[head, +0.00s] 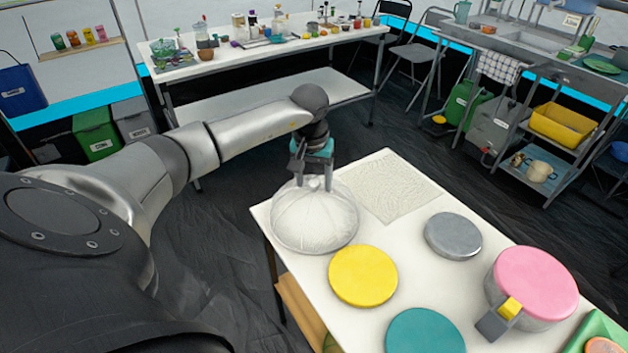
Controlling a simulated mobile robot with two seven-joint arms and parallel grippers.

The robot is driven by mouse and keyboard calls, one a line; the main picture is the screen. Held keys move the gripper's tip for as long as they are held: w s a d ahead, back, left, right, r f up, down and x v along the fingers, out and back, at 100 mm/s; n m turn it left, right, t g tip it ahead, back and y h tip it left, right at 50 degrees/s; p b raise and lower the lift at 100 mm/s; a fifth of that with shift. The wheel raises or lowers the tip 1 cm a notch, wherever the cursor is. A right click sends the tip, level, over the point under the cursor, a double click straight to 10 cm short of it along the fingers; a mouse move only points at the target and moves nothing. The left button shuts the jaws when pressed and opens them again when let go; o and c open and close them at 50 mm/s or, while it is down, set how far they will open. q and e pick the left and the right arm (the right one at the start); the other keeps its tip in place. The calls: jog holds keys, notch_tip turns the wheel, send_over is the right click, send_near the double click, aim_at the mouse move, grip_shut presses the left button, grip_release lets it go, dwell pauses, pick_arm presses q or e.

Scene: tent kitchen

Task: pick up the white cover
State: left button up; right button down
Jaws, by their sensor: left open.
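The white cover (312,224) is a translucent, ribbed dome lying on the near left corner of the white table (412,222). My left gripper (314,184) points down at the top of the cover from above, with its fingers open around or just in front of the cover's top knob. I cannot tell if the fingers touch the cover. The gripper hides part of the dome's top. My right gripper is not in view.
On the same table are a white textured mat (392,186), a yellow disc (362,275), a teal disc (425,333), a grey disc (453,235) and a pink-lidded pot (536,283) with a handle. A long table (215,62) with many small items stands behind.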

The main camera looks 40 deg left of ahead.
pick_arm(q)
jog(key=shift+c, duration=0.2)
grip_shut()
dwell(0.3)
jog(key=shift+r, duration=0.1)
dwell(0.7)
